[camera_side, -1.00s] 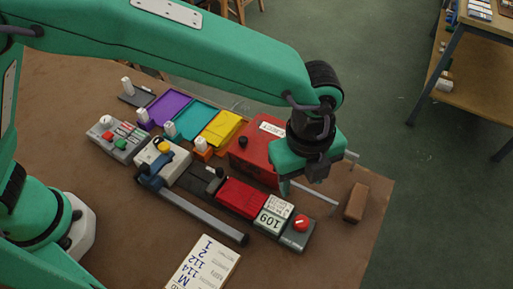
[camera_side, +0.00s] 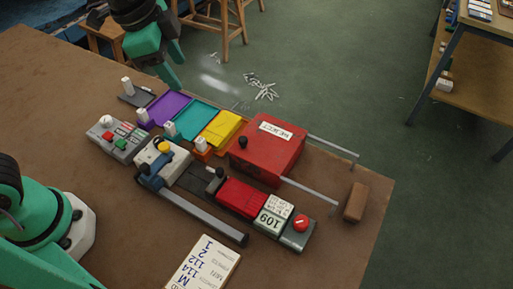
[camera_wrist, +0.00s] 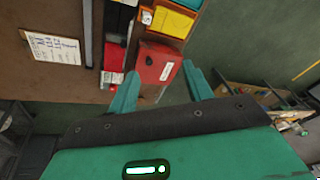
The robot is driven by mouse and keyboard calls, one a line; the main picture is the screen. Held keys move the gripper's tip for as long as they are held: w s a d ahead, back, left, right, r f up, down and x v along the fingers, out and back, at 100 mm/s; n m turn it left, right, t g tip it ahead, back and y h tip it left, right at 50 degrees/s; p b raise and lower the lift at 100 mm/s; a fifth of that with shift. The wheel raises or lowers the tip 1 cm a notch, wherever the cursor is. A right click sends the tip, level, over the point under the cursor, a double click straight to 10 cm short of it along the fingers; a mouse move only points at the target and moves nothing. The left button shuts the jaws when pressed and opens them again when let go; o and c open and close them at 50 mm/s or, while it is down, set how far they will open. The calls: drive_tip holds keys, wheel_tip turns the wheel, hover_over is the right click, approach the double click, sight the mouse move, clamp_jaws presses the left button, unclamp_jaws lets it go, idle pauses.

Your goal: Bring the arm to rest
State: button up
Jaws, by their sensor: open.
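My gripper (camera_side: 168,76) is up at the top left of the side view, raised beyond the back edge of the brown table (camera_side: 60,95). In the wrist view my gripper (camera_wrist: 162,88) has its two green fingers spread wide apart. Nothing is held between them. The red box (camera_wrist: 158,65) with a white label shows beyond the fingers there, well below and not touched. In the side view the red box (camera_side: 267,150) stands at the back right of the table. The upper part of my arm is out of the side picture.
Purple (camera_side: 167,108), teal (camera_side: 193,120) and yellow (camera_side: 221,130) trays line the back of the table. A grey control box (camera_side: 118,140), a red button (camera_side: 301,223), a brown block (camera_side: 355,202) and a printed card (camera_side: 203,265) lie around. Stools (camera_side: 222,25) stand behind.

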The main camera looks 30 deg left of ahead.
drive_tip(key=s+a+n+t+y, duration=0.1)
drive_tip(key=s+a+n+t, duration=0.1)
drive_tip(key=s+a+n, duration=0.8)
drive_tip(key=shift+s+a+f+n, duration=0.25)
drive_tip(key=shift+a+f+n, duration=0.35)
drive_tip(key=shift+a, duration=1.6)
drive_tip(key=shift+r, duration=0.15)
